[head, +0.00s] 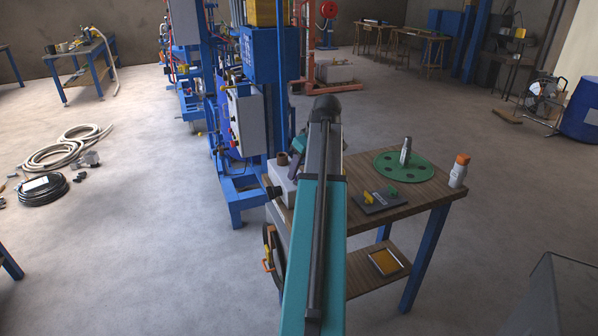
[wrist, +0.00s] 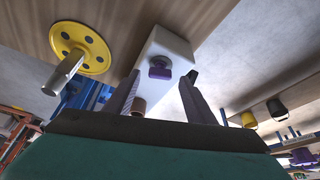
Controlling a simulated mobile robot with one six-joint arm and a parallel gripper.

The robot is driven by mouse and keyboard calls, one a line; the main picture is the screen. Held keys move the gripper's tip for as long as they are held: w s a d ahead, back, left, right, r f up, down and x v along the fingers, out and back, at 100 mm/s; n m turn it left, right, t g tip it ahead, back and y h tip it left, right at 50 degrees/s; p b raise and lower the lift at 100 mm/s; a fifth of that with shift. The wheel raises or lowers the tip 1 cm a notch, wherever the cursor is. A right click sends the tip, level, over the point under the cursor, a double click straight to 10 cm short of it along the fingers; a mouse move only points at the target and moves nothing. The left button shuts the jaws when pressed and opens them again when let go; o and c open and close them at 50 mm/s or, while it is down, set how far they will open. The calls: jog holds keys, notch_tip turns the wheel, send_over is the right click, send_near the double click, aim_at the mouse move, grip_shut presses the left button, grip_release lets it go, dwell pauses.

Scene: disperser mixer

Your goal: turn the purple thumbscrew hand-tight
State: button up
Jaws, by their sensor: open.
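The purple thumbscrew (wrist: 160,68) sits on the face of a white block (wrist: 163,43) in the wrist view. My gripper (wrist: 159,80) is open, with one finger on each side of the thumbscrew's line. The thumbscrew shows just beyond the fingertips, and nothing is held. I cannot tell the exact gap in depth. In the head view the white block (head: 287,183) stands at the table's left end, beside my arm. The thumbscrew is hidden there, and my gripper is mostly hidden behind my arm.
A black knob (wrist: 193,75) and a brown cylinder (wrist: 138,105) are close to the fingers. A yellow disc (wrist: 95,62) with a metal post lies to the left. On the wooden table (head: 420,205) are a green holed disc (head: 385,172), a dark tray and a white bottle (head: 458,175).

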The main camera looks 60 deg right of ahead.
jog(key=shift+w+f, duration=0.25)
jog(key=shift+f, duration=0.4)
jog(key=c, duration=0.9)
jog(key=shift+a, duration=0.45)
jog(key=shift+c, duration=0.7)
jog(key=shift+d+f, duration=0.1)
jog(key=shift+d, duration=0.25)
